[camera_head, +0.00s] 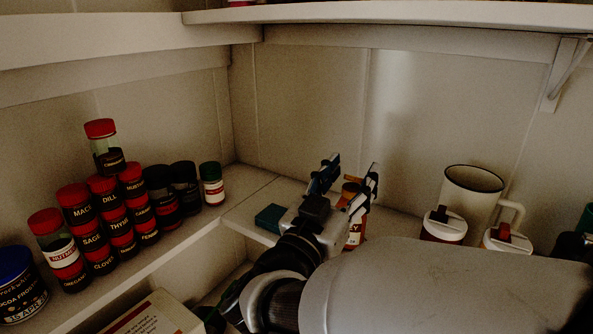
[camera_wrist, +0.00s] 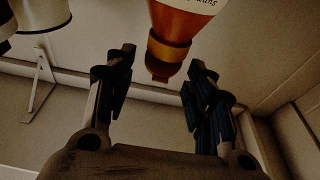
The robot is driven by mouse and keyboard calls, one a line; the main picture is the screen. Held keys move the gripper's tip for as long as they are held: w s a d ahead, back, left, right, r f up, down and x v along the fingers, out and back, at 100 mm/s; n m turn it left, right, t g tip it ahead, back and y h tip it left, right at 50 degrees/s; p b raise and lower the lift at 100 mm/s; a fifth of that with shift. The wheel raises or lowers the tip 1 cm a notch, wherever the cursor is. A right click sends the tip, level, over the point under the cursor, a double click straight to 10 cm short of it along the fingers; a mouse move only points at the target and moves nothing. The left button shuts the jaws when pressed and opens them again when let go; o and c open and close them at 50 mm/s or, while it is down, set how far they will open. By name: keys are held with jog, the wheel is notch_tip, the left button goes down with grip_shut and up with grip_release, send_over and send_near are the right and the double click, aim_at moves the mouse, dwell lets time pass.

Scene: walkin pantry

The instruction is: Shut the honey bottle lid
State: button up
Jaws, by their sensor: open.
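The honey bottle (camera_head: 355,235) stands on the shelf near the back corner, with a white label low on its body. In the wrist view the amber bottle (camera_wrist: 180,25) hangs in from the top, with its yellow-brown cap (camera_wrist: 168,52) toward my fingers. My gripper (camera_head: 350,173) is open, with one finger to each side of the cap; in the wrist view its fingers (camera_wrist: 163,65) show gaps on both sides. I see no clear contact. The head view hides much of the bottle behind my gripper. I cannot tell the lid's exact angle.
Several red-capped spice jars (camera_head: 107,210) are stacked on the left shelf, beside a green-capped jar (camera_head: 212,184). A teal box (camera_head: 270,218) lies just left of my gripper. A cream mug (camera_head: 470,195) and white-lidded containers (camera_head: 445,225) stand to the right. An upper shelf (camera_head: 400,14) runs above.

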jog(key=v, duration=0.8)
jog(key=shift+c, duration=0.5)
jog(key=shift+r+p, duration=0.25)
jog(key=shift+p, duration=0.1)
jog(key=shift+c, duration=0.6)
jog(key=r+g+p, duration=0.1)
jog(key=r+p, duration=0.2)
jog(key=p, duration=0.1)
jog(key=r+g+y+p, duration=0.1)
jog(key=r+p, duration=0.2)
jog(key=p, duration=0.1)
jog(key=s+r+g+y+p, duration=0.1)
jog(key=r+p, duration=0.2)
jog(key=p, duration=0.1)
jog(key=shift+a+r+p, duration=0.1)
jog(key=shift+a+p, duration=0.15)
jog(key=shift+p, duration=0.15)
jog(key=c, duration=0.8)
jog(key=shift+s+a+r+g+y+p, duration=0.1)
jog(key=shift+s+r+g+y+p, duration=0.15)
jog(key=shift+p, duration=0.25)
grip_shut()
jog(key=w+d+f+b, duration=0.3)
jog(key=w+d+f, duration=0.1)
jog(key=w+f, duration=0.1)
jog(key=shift+w+d+b, duration=0.35)
jog(key=shift+w+b, duration=0.05)
jog(key=shift+w, duration=0.45)
jog(key=shift+f, duration=0.15)
